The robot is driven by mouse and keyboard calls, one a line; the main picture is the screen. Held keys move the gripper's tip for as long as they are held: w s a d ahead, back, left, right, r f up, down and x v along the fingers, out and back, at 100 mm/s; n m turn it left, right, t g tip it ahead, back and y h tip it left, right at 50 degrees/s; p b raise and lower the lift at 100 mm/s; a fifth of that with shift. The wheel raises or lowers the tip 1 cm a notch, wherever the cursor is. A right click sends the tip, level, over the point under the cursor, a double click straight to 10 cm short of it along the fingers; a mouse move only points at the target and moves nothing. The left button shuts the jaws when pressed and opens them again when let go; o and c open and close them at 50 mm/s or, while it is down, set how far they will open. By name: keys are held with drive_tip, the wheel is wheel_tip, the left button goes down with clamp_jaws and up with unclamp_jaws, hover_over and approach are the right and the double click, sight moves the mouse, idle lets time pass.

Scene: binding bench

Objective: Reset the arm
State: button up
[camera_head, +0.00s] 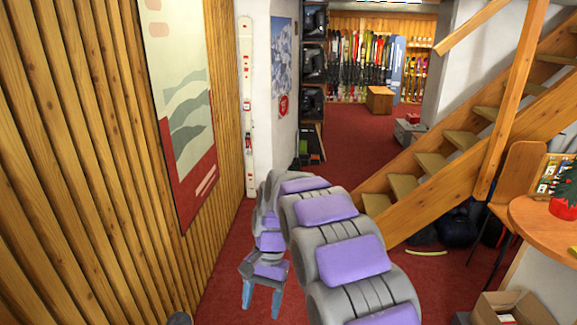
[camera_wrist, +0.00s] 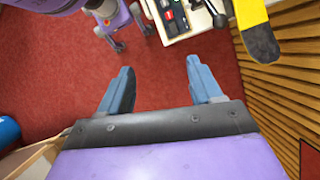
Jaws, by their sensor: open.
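My gripper (camera_head: 262,299) hangs at the end of my grey and purple arm in the head view, pointing down over the red carpet. In the wrist view my gripper (camera_wrist: 161,83) shows its two blue fingers well apart, with only carpet between them. It is open and empty. My arm hides part of the floor in the middle of the head view.
A wood-slat wall (camera_head: 90,150) with a poster runs along the left. Wooden stairs (camera_head: 430,163) rise at right. A round wooden table (camera_head: 545,222) and a cardboard box (camera_head: 508,307) stand at lower right. Red carpet (camera_head: 370,130) is clear toward the ski racks.

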drive_tip(key=s+d+r+b, duration=0.2)
drive_tip(key=s+d+r, duration=0.1)
drive_tip(key=s+d, duration=0.45)
drive_tip(key=s+d+f+n+t+b, duration=0.1)
drive_tip(key=s+d, duration=0.5)
drive_tip(key=s, duration=0.6)
drive_tip(key=s+d+f+n+t+h+b, duration=0.1)
drive_tip(key=s+d+f+n+b, duration=0.1)
drive_tip(key=s+d, duration=0.5)
drive_tip(key=s+f, duration=0.1)
drive_tip(key=s, duration=0.3)
drive_tip(key=shift+s+f+t+h+b, duration=0.2)
drive_tip(key=shift+s+t+h+b, duration=0.1)
drive_tip(key=shift+s+b, duration=0.1)
drive_tip(key=shift+w, duration=0.1)
